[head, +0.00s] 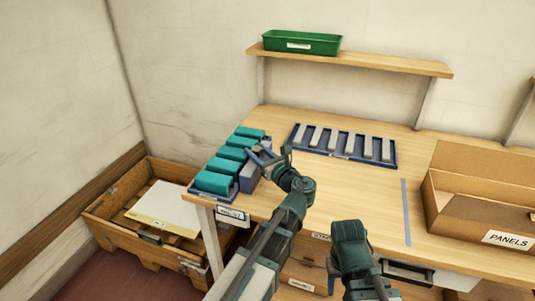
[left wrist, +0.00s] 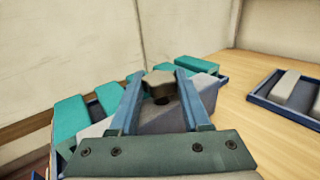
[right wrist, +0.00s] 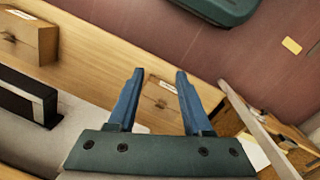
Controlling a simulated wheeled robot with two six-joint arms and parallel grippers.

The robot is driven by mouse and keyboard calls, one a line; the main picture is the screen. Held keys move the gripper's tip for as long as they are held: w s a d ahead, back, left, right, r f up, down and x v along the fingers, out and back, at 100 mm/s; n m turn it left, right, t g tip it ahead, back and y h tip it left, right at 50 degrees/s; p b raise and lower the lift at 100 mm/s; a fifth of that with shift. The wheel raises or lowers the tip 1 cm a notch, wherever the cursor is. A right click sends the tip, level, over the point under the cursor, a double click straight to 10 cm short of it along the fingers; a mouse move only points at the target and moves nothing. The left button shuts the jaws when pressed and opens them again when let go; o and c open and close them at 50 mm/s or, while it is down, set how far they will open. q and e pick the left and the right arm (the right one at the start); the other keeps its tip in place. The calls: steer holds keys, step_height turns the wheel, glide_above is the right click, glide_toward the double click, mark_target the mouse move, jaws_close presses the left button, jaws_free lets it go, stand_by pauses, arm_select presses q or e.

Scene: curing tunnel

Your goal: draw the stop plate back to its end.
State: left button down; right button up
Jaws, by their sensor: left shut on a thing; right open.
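A blue tray (head: 232,197) at the table's left end holds several teal blocks (head: 230,167). A grey, slab-like piece (head: 249,178), which I take to be the stop plate, stands along the right side of these blocks. The piece's far end is partly hidden by my gripper. My right gripper (right wrist: 158,75) is open and empty, low in front of the table.
A second blue tray (head: 341,159) with several grey bars lies at the table's back. A blue strip (head: 406,212) and a cardboard box labelled PANELS (head: 463,220) are to the right. A wooden crate (head: 119,230) stands left on the floor. A shelf with a green bin (head: 302,42) is above.

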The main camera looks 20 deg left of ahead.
arm_select(q)
steer(key=shift+a, duration=0.15)
steer(key=shift+c, duration=1.8)
jaws_free()
steer(key=shift+a, duration=0.15)
arm_select(e)
steer(key=shift+a, duration=0.1)
